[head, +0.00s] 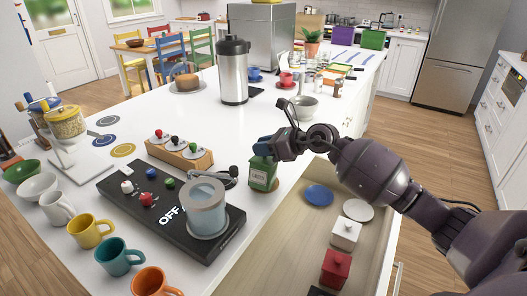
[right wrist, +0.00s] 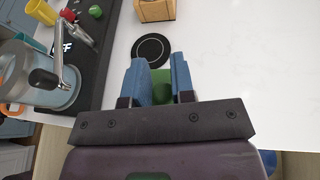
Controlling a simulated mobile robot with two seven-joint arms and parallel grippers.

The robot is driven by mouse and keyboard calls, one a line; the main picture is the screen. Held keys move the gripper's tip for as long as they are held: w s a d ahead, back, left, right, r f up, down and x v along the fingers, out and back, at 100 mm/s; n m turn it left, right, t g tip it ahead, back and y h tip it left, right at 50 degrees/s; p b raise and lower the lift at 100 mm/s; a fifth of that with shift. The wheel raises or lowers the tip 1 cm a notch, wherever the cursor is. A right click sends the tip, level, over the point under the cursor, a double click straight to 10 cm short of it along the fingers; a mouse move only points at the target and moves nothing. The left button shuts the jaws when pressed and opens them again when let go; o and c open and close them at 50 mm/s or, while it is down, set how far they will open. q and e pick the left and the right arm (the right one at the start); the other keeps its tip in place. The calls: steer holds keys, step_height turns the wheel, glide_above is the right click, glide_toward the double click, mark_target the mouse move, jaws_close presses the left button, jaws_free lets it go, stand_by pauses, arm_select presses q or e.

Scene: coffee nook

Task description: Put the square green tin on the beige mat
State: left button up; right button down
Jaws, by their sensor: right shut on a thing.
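The square green tin (head: 262,176), with a pale label, is upright near the counter's drawer-side edge. My right gripper (head: 264,148) is shut on its top; in the right wrist view the green tin (right wrist: 162,88) shows between the blue fingers. The mat is hidden in the right wrist view. My left gripper is not in view.
An open drawer (head: 314,238) below the edge holds a white tin (head: 345,233), a red tin (head: 335,268) and round discs. A black scale-like machine (head: 140,192) with a glass jar (head: 206,208) stands left of the tin. A black round mat (right wrist: 151,49) lies beyond the gripper.

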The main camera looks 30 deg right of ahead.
steer(key=shift+s+f, duration=0.2)
steer(key=shift+f, duration=0.9)
steer(key=c, duration=1)
jaws_free()
steer(key=shift+f, duration=0.15)
steer(key=o, duration=1)
steer(key=shift+w+d, duration=0.1)
steer(key=shift+w, duration=0.05)
steer(key=shift+s+d+r, duration=0.4)
steer(key=shift+r, duration=0.05)
steer(key=v, duration=1)
steer(key=shift+s+d+r, duration=0.15)
steer(key=shift+s+r, duration=0.05)
steer(key=shift+r, duration=0.3)
